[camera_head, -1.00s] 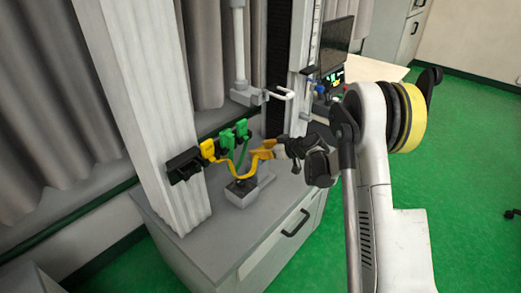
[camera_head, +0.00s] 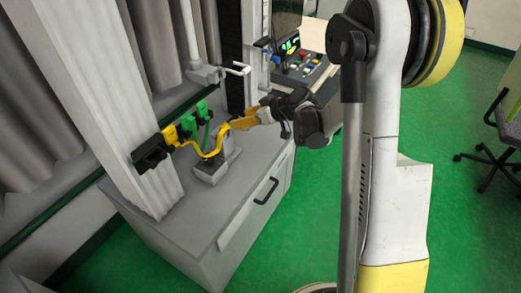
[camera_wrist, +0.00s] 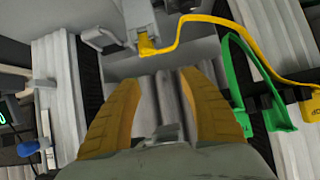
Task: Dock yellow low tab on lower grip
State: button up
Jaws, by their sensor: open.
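The yellow low tab (camera_wrist: 147,46) is at the end of a yellow strap (camera_wrist: 208,20) in the wrist view. It appears to touch a grey block, which looks like the lower grip (camera_wrist: 136,14); how deeply it is seated I cannot tell. In the head view the lower grip (camera_head: 210,170) stands on the cabinet top, and the strap (camera_head: 208,153) loops to the column. My gripper's orange fingers (camera_wrist: 160,82) are spread and empty, their tips just short of the tab. In the head view my gripper (camera_head: 234,123) overlaps the strap's right end.
A green strap (camera_wrist: 238,85) hangs close to the right finger. Green connectors (camera_head: 200,116), a yellow connector (camera_head: 172,136) and a black holder (camera_head: 152,152) sit by the white column (camera_head: 95,100). A hooked bar (camera_head: 238,69) hangs above. A control panel (camera_head: 300,68) stands behind.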

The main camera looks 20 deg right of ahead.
jog(key=s+a+r+m+g+h, duration=0.1)
jog(key=s+a+r+m+h, duration=0.15)
jog(key=s+r, duration=0.4)
jog(key=s+a+r+m+g+h, duration=0.1)
jog(key=s+a+r, duration=0.25)
jog(key=s, duration=0.65)
jog(key=s+d+m+h, duration=0.1)
jog(key=s+m+h, duration=0.2)
jog(key=s, duration=1.2)
jog(key=shift+d+r, duration=0.25)
jog(key=shift+d, duration=0.05)
jog(key=shift+c, duration=0.5)
